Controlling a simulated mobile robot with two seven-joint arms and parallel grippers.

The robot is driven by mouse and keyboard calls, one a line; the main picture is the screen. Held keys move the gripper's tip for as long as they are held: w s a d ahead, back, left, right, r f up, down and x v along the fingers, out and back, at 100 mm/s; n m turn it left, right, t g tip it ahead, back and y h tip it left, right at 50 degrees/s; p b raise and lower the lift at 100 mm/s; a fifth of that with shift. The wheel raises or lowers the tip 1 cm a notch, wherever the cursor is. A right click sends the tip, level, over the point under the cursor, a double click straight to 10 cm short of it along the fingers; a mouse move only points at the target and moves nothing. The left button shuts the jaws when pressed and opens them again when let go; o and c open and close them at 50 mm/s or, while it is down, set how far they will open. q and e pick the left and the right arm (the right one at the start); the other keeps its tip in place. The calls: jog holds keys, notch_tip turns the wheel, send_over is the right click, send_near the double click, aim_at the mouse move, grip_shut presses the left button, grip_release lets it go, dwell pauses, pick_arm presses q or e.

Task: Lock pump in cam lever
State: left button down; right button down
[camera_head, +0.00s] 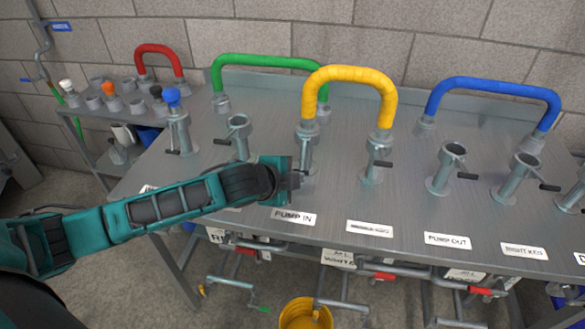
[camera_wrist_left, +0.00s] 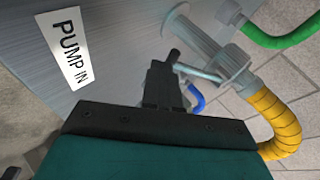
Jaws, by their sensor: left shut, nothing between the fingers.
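The PUMP IN label (camera_head: 294,217) lies on the steel table in front of a port (camera_head: 307,150). The left end of the yellow hose (camera_head: 349,74) sits on that port. My left gripper (camera_head: 297,178) is shut and empty, low at the front of this port, and hides its cam lever in the head view. In the left wrist view the cam lever (camera_wrist_left: 200,72) sticks out sideways from the port (camera_wrist_left: 205,48). The shut fingers (camera_wrist_left: 164,82) are close beside its dark grip; I cannot tell whether they touch. My right gripper is not in view.
The yellow hose's other end stands on a neighbouring port (camera_head: 378,160). Green (camera_head: 265,62) and blue (camera_head: 490,92) hoses arch behind. Open ports with levers (camera_head: 446,170) stand to the right. A side shelf (camera_head: 100,122) holds small fittings. A yellow bucket (camera_head: 306,313) is below.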

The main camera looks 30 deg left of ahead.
pick_arm(q)
jog(key=shift+w+f+t, duration=0.2)
jog(key=shift+f+t, duration=0.35)
jog(key=shift+t, duration=0.05)
jog(key=shift+w+a+f, duration=0.15)
jog(key=shift+w+f, duration=0.05)
jog(key=shift+w, duration=0.1)
jog(key=shift+f, duration=0.1)
jog(key=shift+r+p, duration=0.85)
jog(key=shift+p, duration=0.1)
jog(key=shift+f, duration=0.1)
